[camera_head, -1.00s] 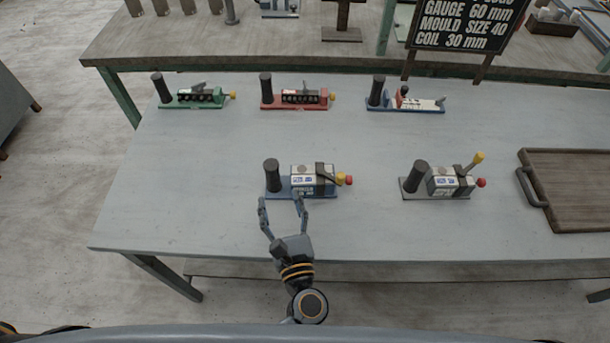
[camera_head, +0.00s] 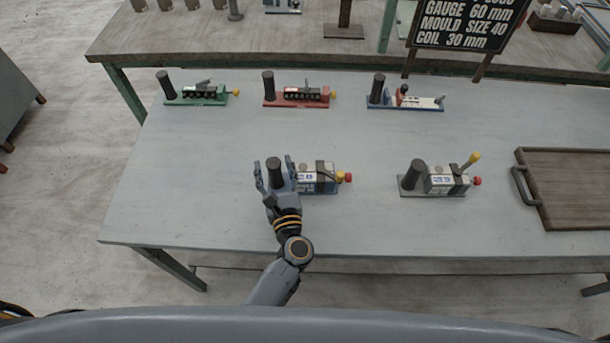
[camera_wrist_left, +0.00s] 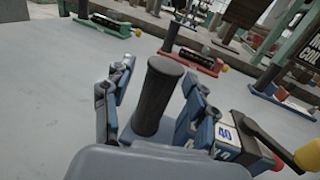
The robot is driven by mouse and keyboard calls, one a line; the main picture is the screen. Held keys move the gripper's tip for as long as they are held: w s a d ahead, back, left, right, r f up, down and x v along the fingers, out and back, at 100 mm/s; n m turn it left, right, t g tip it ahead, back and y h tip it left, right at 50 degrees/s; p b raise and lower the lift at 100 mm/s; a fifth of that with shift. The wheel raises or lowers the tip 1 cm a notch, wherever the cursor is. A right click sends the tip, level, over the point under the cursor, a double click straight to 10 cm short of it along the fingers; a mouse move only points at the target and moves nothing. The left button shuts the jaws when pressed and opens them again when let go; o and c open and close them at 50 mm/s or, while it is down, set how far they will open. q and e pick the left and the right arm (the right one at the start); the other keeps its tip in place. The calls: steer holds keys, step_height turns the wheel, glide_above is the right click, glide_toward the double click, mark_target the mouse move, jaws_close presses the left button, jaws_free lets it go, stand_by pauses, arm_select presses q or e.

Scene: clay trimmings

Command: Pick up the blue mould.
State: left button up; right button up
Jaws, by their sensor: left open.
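The blue mould (camera_head: 318,178) stands on the near part of the grey table, with a black upright handle (camera_head: 274,174) at its left end and a yellow and a red knob at its right. It also shows in the left wrist view (camera_wrist_left: 227,137), with a label reading 40. My left gripper (camera_head: 273,165) is open, its fingers on both sides of the black handle. In the left wrist view the handle (camera_wrist_left: 157,95) stands between the two fingers, and I see gaps beside it. My right gripper is not in view.
A grey mould (camera_head: 446,180) stands to the right, beside a brown wooden tray (camera_head: 575,190). Behind are a green mould (camera_head: 203,95), a red one (camera_head: 298,97) and a blue-and-white one (camera_head: 410,102). A black sign (camera_head: 468,25) stands at the back. The table's left part is clear.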

arm_select(q)
jaws_close()
steer(key=shift+r, duration=0.1)
